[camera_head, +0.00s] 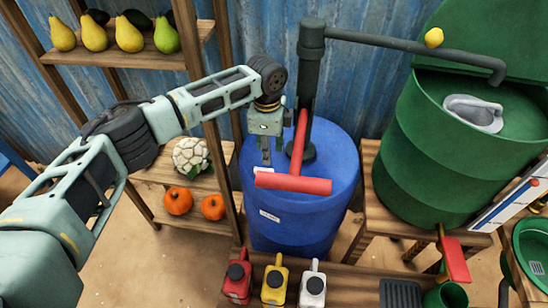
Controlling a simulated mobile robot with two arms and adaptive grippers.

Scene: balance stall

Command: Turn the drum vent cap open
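A blue drum (330,215) stands in the middle, with a dark pump post (309,80) rising from its top. A red T-shaped handle (293,184) lies across the view of the drum top, its crossbar towards the front. My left gripper (272,162) points down over the left part of the drum top, beside the handle's shaft. Its fingers look apart, with nothing visible between them. A small white piece (257,170) shows just left of the fingers. I cannot tell whether it is the vent cap; the handle hides part of the drum top. My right gripper is out of view.
A green tank (425,170) stands on a wooden stand at right, under the pump's long spout (420,46). Shelves with fruit are at left. Red, yellow and white jugs (275,285) stand on the front bench. The handle and post crowd the gripper's right side.

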